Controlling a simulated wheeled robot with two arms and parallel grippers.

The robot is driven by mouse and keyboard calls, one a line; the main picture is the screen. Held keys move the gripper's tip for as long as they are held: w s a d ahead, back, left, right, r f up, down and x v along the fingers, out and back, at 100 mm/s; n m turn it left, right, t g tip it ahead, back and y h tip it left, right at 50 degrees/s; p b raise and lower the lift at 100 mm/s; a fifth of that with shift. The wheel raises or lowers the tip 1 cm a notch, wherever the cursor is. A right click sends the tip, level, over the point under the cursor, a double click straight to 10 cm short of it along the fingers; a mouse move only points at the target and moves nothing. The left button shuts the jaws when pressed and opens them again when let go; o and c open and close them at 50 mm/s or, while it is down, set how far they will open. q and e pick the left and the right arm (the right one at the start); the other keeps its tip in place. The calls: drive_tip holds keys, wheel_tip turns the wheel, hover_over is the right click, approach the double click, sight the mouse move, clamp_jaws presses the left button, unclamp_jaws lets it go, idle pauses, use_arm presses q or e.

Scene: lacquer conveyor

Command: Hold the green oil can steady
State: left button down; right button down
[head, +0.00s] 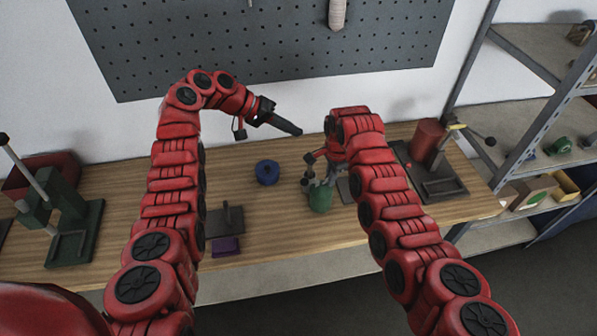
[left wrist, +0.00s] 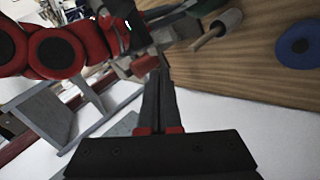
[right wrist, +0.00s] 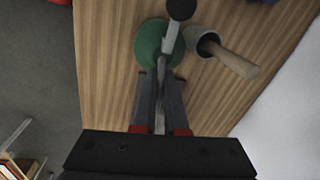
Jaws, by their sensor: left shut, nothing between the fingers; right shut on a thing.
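The green oil can (head: 320,197) stands on the wooden bench near the front middle. My right gripper (head: 322,178) is at its top, partly hidden by my right arm in the head view. In the right wrist view the fingers (right wrist: 160,82) are shut on a thin grey part joined to the can (right wrist: 147,42). A grey stem with a black knob rises beside it. My left gripper (head: 292,128) is raised above the back of the bench, shut and empty, apart from the can. Its closed fingers also show in the left wrist view (left wrist: 160,85).
A blue round object (head: 267,172) lies left of the can. A purple block (head: 225,246) and a grey plate with an upright handle are further left. A green press (head: 62,218) stands at far left, a red cylinder (head: 428,140) on a dark stand at right. Metal shelves are beyond.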

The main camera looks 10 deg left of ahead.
use_arm(q)
drive_tip(key=s+a+m+y, duration=0.1)
drive_tip(key=s+a+m, duration=0.3)
drive_tip(key=s+m, duration=0.4)
drive_tip(key=m, duration=0.5)
drive_tip(key=shift+s+a+f+t+y, duration=0.2)
drive_tip(key=shift+s+f+t+y, duration=0.1)
drive_tip(key=shift+f+t, duration=0.1)
drive_tip(key=shift+w, duration=0.1)
hover_over(308, 181)
drive_tip(key=s+a, duration=0.1)
drive_tip(key=a, duration=0.2)
wheel_tip(308, 181, down, 7)
drive_tip(key=shift+d+f, duration=0.15)
drive_tip(key=shift+f, duration=1.85)
